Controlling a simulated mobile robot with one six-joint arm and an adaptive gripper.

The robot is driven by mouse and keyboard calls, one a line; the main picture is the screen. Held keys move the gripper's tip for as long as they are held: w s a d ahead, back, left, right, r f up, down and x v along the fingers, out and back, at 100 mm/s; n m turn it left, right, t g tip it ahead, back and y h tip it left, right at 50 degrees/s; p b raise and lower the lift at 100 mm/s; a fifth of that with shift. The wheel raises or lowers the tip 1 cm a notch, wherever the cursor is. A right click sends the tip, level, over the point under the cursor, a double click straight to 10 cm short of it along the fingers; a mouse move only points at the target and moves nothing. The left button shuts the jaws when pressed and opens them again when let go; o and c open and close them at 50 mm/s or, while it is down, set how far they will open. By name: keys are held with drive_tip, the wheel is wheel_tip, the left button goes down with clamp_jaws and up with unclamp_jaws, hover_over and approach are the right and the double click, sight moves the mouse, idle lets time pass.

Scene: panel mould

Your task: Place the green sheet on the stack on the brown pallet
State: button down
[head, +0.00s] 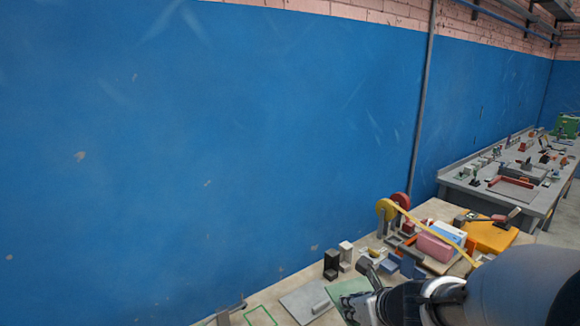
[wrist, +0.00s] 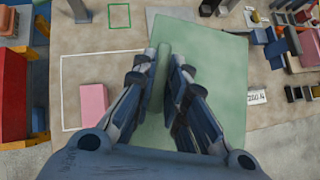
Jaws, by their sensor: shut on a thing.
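The green sheet (wrist: 222,70) is a flat pale-green panel with a raised green bar (wrist: 163,62) along it. My gripper (wrist: 164,56) is shut on that bar, one finger on each side. The fingers and wrist hide part of the sheet. In the head view the green sheet (head: 346,290) shows at the bottom, partly behind my gripper (head: 366,294). A grey sheet (head: 301,299) with a small raised grey bar lies left of it. I cannot make out the brown pallet or tell whether the green sheet touches anything below.
A pink block (wrist: 93,103) sits inside a white outline left of my gripper. A green outlined square (wrist: 120,14) is beyond it. Black blocks (head: 331,263), spools (head: 386,209) and a yellow item (head: 488,237) crowd the table's back and right. A blue wall (head: 200,150) stands behind.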

sight(353, 323)
drive_tip(key=shift+s+r, duration=0.25)
drive_tip(key=shift+s, duration=0.1)
drive_tip(key=shift+w+f, duration=0.1)
drive_tip(key=shift+w+f, duration=0.15)
drive_tip(key=shift+w, duration=0.05)
drive_tip(key=w+f+n+g+y, duration=0.1)
drive_tip(key=w+f+n+y, duration=0.15)
drive_tip(key=w+f, duration=0.7)
wheel_tip(353, 323, down, 14)
drive_tip(key=n+b, duration=0.1)
drive_tip(key=b, duration=0.4)
drive_tip(key=s+r+m+h, duration=0.1)
drive_tip(key=s+r, duration=0.2)
drive_tip(key=r, duration=0.3)
drive_tip(key=s+r+m, duration=0.1)
drive_tip(key=s+r, duration=0.2)
drive_tip(key=r, duration=0.3)
drive_tip(key=s+r+m+t+h, duration=0.1)
drive_tip(key=s+r, duration=0.3)
drive_tip(key=r, duration=0.2)
drive_tip(key=shift+r+m+h, duration=0.35)
drive_tip(key=shift+r, duration=0.05)
